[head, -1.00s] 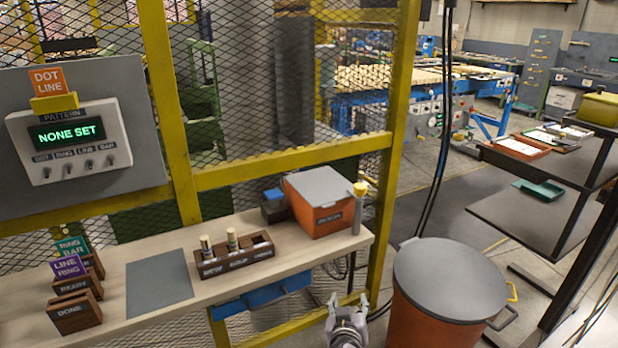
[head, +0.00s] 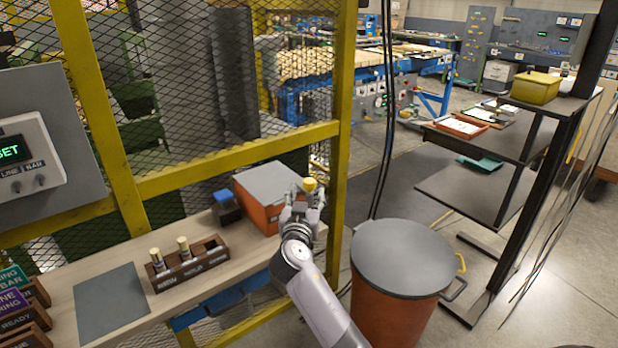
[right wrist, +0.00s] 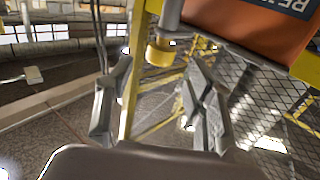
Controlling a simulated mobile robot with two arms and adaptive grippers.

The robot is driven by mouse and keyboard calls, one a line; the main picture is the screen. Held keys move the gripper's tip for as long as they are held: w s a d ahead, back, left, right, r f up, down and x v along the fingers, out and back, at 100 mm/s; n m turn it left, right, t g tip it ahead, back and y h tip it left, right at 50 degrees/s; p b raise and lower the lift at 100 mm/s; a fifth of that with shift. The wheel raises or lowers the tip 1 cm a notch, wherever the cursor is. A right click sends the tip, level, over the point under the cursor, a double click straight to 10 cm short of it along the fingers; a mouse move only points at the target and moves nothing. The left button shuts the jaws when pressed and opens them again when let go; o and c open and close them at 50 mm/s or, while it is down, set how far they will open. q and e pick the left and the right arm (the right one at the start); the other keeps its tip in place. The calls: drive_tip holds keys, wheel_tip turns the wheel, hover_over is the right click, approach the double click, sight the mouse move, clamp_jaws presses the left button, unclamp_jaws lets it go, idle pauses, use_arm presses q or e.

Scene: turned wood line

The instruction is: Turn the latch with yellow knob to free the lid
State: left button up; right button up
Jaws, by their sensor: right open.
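The orange box (head: 261,218) with a grey lid (head: 278,182) stands at the right end of the bench. The yellow knob (head: 310,184) tops the grey latch at the box's right side. My right gripper (head: 304,193) is at the knob, its fingers open around it in the head view. In the right wrist view, the knob (right wrist: 160,52) hangs from the grey latch post (right wrist: 172,14), between the open fingertips (right wrist: 158,68); I see no contact. Part of the latch is hidden by the gripper. My left gripper is out of view.
A wooden rack (head: 190,265) with upright pieces and a small dark blue box (head: 226,208) stand left of the orange box. A large lidded bin (head: 400,258) stands right of my arm. A yellow-framed mesh fence (head: 225,171) runs behind the bench.

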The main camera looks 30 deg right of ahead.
sight(309, 185)
drive_tip(key=p+x, duration=0.1)
drive_tip(key=x, duration=0.5)
drive_tip(key=shift+w+d, duration=0.1)
drive_tip(key=shift+c, duration=0.5)
clamp_jaws()
